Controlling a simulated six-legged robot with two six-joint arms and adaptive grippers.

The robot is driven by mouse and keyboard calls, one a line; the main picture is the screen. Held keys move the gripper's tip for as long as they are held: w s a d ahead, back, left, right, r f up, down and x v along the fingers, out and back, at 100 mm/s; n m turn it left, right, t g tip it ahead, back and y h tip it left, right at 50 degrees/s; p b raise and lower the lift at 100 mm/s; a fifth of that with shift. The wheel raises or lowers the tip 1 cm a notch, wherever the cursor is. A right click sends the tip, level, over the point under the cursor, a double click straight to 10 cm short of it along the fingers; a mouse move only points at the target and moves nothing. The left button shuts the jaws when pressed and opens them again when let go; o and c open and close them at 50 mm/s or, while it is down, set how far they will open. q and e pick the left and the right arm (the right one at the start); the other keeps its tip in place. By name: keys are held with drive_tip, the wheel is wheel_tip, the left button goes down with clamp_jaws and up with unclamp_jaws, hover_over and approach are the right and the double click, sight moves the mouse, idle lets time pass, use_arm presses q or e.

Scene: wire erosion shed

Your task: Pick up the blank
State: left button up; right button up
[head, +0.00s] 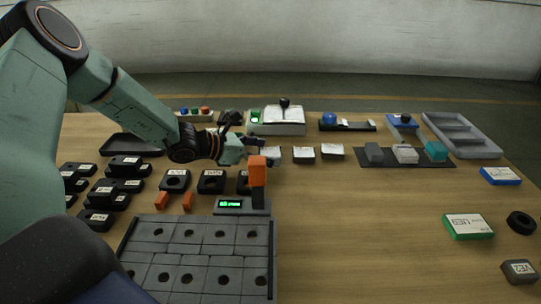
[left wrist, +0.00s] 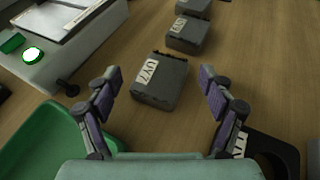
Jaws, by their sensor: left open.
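The task's blank appears to be a dark grey block with a white label (left wrist: 160,82) in the left wrist view, lying flat on the table. In the head view it seems to be the leftmost block of a row of three (head: 271,153), partly hidden by my gripper. My left gripper (head: 256,148) is open and empty. In the left wrist view the open fingers (left wrist: 160,78) show on either side of the block, with clear gaps. I cannot tell the height above it. My right gripper is not in view.
Two similar blocks (head: 304,153) (head: 333,151) lie to the right. A machine with a green button (head: 284,128) stands behind. A green tray (left wrist: 40,140) and a black holed block (left wrist: 268,150) flank the gripper. An orange-topped post (head: 258,171) stands in front. The table's middle right is clear.

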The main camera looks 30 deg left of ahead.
use_arm(q)
drive_tip(key=shift+s, duration=0.1)
clamp_jaws()
idle(0.5)
